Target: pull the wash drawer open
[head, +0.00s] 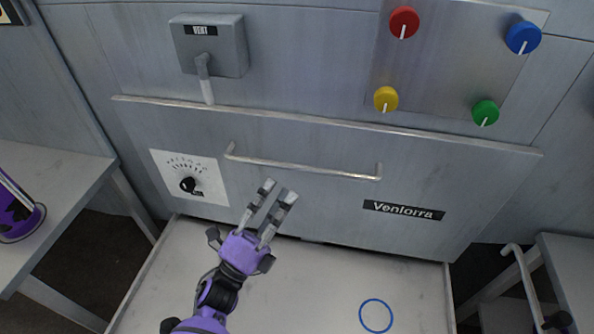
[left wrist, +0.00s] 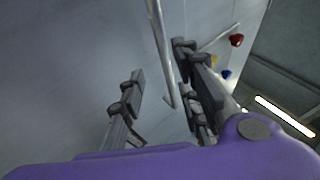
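A long metal bar handle (head: 300,167) runs across a grey front panel (head: 320,205) with a "Veniorra" label, which I take for the wash drawer. My left gripper (head: 277,191), purple with grey fingers, is just below the bar in the head view. Its fingers are apart with nothing held. In the left wrist view the bar (left wrist: 161,45) shows in the gap between the open fingers (left wrist: 158,62), not clamped. I cannot tell how far in front of the fingertips it is. My right gripper is not in view.
A pale flat surface (head: 300,290) with a blue ring (head: 376,315) lies below the panel. The panel carries a dial (head: 188,184). Above are a vent lever box (head: 209,48) and several coloured knobs. Benches stand at left (head: 50,180) and right (head: 572,262).

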